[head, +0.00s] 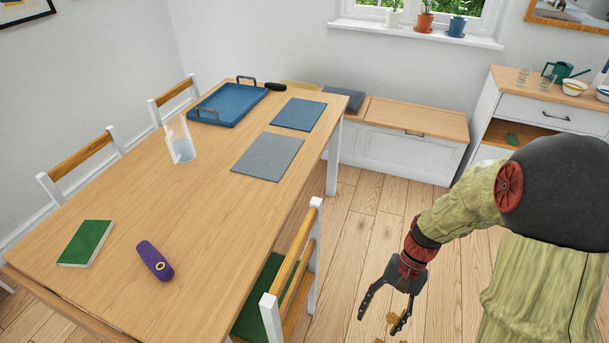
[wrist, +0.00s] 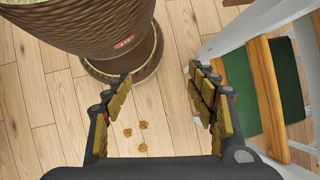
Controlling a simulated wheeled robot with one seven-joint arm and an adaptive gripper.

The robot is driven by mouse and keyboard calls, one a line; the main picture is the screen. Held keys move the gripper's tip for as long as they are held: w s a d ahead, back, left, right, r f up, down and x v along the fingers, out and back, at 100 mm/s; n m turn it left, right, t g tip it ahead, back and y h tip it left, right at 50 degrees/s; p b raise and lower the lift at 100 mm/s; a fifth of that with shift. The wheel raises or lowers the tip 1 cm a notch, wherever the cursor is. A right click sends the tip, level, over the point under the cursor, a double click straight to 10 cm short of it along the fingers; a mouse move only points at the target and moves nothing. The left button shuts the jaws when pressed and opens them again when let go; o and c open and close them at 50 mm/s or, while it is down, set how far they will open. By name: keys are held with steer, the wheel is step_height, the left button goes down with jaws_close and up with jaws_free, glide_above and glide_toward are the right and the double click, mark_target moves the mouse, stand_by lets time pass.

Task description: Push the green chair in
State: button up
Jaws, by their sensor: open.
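The green chair (head: 277,287) stands at the near right side of the table, with a white frame, wooden back slats and a green seat. Its seat is partly under the table edge and its back stands out from it. In the wrist view the chair's green seat (wrist: 250,88) and wooden slat show at the right. My gripper (head: 382,312) is open and empty, pointing down, to the right of the chair back and apart from it.
The wooden table (head: 190,220) holds a blue tray (head: 228,105), mats, a glass pitcher (head: 180,140), a green book (head: 86,243) and a purple case (head: 155,261). A bench (head: 410,150) lines the back wall. Small brown bits (wrist: 135,134) lie on the floor. Floor between chair and bench is clear.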

steer(key=s+r+n+t+h+p, duration=0.2)
steer(key=r+t, duration=0.3)
steer(key=r, duration=1)
steer(key=s+r+n+t+h+p, duration=0.1)
steer(key=s+r+n+t+h, duration=0.1)
steer(key=r, duration=1.3)
steer(key=s+n+t, duration=0.1)
steer(key=n+t, duration=0.1)
steer(key=t, duration=0.1)
steer(key=shift+a+r+p, duration=0.2)
steer(key=shift+r+p, duration=0.05)
steer(key=shift+p, duration=0.15)
steer(key=shift+c, duration=1.1)
